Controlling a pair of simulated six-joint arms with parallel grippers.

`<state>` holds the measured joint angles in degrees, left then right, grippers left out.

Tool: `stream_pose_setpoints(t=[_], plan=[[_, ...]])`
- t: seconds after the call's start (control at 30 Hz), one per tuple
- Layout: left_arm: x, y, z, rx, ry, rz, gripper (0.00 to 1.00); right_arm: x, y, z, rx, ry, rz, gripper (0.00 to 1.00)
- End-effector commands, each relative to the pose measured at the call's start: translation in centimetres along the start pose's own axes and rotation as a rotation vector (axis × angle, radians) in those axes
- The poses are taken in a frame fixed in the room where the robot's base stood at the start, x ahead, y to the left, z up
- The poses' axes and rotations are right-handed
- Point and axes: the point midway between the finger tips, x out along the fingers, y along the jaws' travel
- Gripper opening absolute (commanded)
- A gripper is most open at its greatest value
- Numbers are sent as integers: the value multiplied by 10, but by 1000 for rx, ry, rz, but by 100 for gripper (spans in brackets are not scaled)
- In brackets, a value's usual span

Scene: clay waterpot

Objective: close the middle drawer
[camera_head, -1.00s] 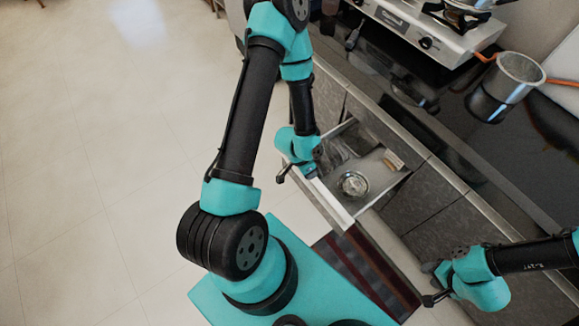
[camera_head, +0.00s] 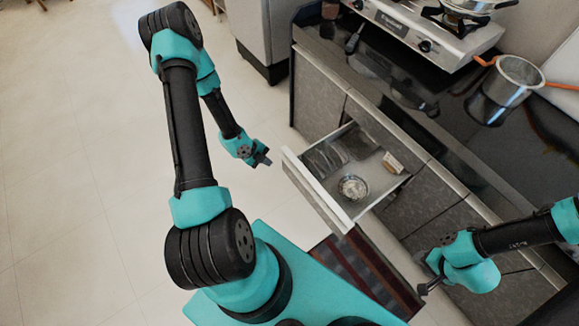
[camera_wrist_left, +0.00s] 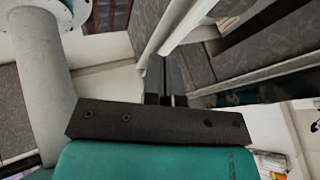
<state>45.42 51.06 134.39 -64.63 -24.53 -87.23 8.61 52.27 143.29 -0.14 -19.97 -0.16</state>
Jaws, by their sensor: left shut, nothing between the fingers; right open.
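The middle drawer (camera_head: 318,196) stands pulled out from the grey cabinet, its white front facing the lower left in the head view. Inside it lie a round metal bowl (camera_head: 353,187), a small box (camera_head: 392,163) and dark divided compartments. My left gripper (camera_head: 264,160) is shut and empty, in front of the drawer's left end and apart from it. In the left wrist view its fingers (camera_wrist_left: 166,85) are together, with a pale panel edge beyond them. My right gripper (camera_head: 424,290) is open and empty, low at the right, near the cabinet's lower fronts.
A dark countertop (camera_head: 440,130) runs above the drawers, with a stove (camera_head: 425,28) and a metal pot (camera_head: 512,75) on it. A dark striped rug (camera_head: 365,275) lies below the drawer. The tiled floor (camera_head: 80,150) at the left is clear.

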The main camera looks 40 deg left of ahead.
Motion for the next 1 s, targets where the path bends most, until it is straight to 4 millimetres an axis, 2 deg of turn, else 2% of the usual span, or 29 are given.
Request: stream_pose_setpoints(t=[0.17, 0.37, 0.93, 1.0], plan=[[2, 0, 0, -2, 0, 0, 0, 0, 0, 0, 0, 0, 0, 43], [17, 0, -1, -2, 2, 0, 0, 0, 0, 0, 0, 0, 0, 43], [101, 0, -1, -3, 2, 2, 0, 0, 0, 0, 0, 0, 0, 43], [106, -10, 0, 1, -1, -1, 0, 0, 0, 0, 0, 0, 0, 43]])
